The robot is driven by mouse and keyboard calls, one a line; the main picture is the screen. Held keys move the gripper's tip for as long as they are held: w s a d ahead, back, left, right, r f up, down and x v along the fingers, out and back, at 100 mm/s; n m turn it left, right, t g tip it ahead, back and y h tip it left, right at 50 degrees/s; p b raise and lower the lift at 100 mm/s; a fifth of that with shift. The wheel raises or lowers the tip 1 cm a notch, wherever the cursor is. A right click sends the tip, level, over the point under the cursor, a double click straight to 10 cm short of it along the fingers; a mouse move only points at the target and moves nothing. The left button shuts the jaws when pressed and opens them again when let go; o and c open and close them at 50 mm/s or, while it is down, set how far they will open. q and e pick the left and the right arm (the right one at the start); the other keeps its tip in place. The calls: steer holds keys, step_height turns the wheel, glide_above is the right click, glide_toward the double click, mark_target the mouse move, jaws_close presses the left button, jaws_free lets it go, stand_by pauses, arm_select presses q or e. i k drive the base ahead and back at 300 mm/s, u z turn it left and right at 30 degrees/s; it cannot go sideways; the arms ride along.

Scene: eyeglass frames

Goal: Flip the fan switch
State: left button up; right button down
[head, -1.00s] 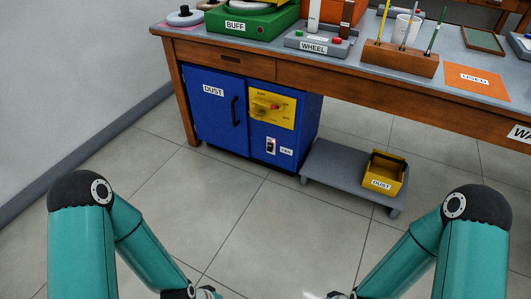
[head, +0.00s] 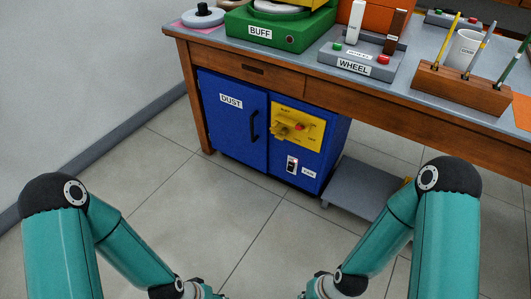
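The fan switch (head: 291,164) is a small rocker on a pale plate with a red mark, low on the right front of the blue dust cabinet (head: 232,128). A small white label (head: 309,174), likely reading FAN, sits to its right. I cannot tell the switch's position at this size. Both my arms reach in from the lower corners, and their wrists run off the bottom edge. Both grippers are out of view. The wrists are well in front of the cabinet, apart from it.
A yellow panel (head: 298,128) with a knob and lever is above the switch. A low grey platform (head: 357,190) stands right of the cabinet, partly behind my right arm. The wooden workbench (head: 240,70) overhangs the cabinet. Tiled floor before the cabinet is clear.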

mark_target(290, 167)
steer(key=u, duration=0.05)
steer(key=i, duration=1.25)
steer(key=z, duration=0.1)
